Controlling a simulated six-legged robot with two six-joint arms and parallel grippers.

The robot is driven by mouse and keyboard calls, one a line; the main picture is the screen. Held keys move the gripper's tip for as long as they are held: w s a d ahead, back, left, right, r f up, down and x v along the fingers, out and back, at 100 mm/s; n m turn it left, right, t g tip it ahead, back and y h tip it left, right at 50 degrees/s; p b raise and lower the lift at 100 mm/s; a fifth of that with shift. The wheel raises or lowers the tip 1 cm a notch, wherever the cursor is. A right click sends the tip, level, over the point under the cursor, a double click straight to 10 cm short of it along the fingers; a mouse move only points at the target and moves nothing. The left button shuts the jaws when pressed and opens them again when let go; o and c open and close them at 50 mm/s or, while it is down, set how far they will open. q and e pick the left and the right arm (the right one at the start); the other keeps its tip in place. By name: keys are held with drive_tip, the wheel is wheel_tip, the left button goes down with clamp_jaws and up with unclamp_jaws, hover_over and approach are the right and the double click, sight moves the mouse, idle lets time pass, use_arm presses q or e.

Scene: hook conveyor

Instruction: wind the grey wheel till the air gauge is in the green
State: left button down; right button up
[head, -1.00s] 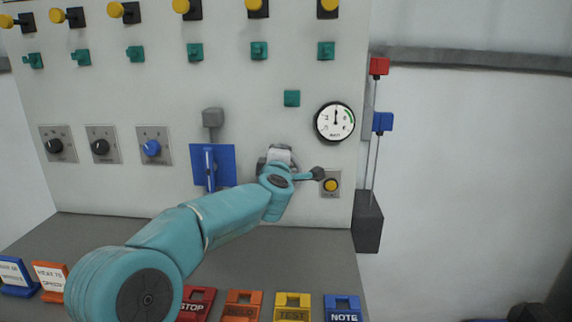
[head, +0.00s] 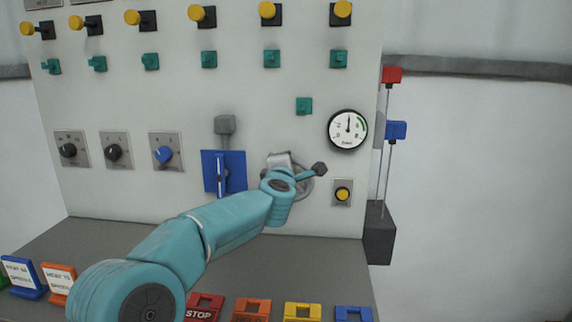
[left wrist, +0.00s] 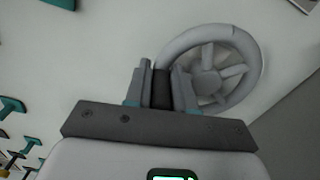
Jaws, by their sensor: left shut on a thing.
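The grey wheel (head: 306,192) is on the panel, partly hidden behind my left arm in the head view. In the left wrist view the spoked wheel (left wrist: 208,82) shows clearly. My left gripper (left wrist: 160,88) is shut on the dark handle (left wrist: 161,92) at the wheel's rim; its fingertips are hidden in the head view. The round air gauge (head: 348,130) is right of and above the wheel. Its needle points about straight up, left of the green arc at the upper right of the dial. My right gripper is not in view.
A blue plate with a lever (head: 224,173) is left of the wheel, and a yellow button (head: 342,194) is to its right. Knobs and switches fill the panel above and left. Coloured signs, including a red STOP sign (head: 203,307), stand on the shelf below.

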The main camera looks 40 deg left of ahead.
use_arm(q)
drive_tip(key=shift+r, duration=0.2)
drive_tip(key=c, duration=1)
unclamp_jaws()
drive_tip(key=shift+d, duration=0.1)
drive_tip(key=shift+f, duration=0.1)
drive_tip(key=shift+s, duration=0.1)
drive_tip(key=b+v, duration=0.1)
drive_tip(key=v, duration=1.5)
drive_tip(key=shift+d, duration=0.15)
